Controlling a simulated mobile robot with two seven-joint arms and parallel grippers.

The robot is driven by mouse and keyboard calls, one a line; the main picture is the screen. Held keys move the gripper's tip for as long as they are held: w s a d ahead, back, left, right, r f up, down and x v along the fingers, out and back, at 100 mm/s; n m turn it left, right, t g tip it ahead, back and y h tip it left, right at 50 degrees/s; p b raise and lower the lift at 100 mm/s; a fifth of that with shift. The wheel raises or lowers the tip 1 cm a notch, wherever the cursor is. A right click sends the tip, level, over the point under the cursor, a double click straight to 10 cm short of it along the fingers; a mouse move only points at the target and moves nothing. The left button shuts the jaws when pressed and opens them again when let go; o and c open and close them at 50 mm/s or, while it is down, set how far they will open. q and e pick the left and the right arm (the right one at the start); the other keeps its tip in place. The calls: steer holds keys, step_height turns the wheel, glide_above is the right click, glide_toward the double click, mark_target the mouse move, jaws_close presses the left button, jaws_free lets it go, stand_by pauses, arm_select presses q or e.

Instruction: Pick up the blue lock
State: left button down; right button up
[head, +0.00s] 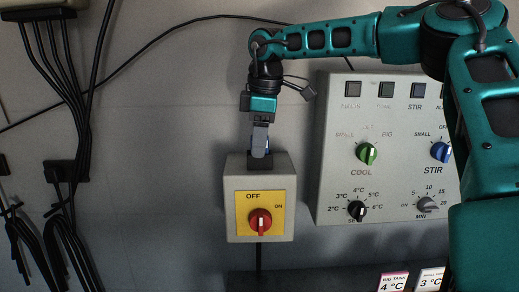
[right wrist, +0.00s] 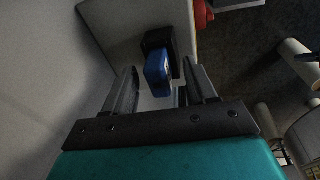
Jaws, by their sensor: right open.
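The blue lock (right wrist: 158,72) shows in the right wrist view, by a small black holder (right wrist: 160,42) on top of the grey switch box (head: 232,168). In the head view only a sliver of the lock (head: 267,147) shows behind my gripper. My right gripper (head: 259,154) points down just above the box top. In the right wrist view its two fingers (right wrist: 159,80) are apart, with the lock in the gap between them. I cannot tell whether a finger touches it. My left gripper is not in view.
The switch box carries a red knob (head: 260,222) on a yellow plate. A control panel (head: 330,130) with knobs and buttons stands to the right. Black cables (head: 60,90) run down the wall at left. The wall between is mostly bare.

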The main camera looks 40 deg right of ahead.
jaws_close()
stand_by(0.5)
steer(key=shift+r, duration=0.1)
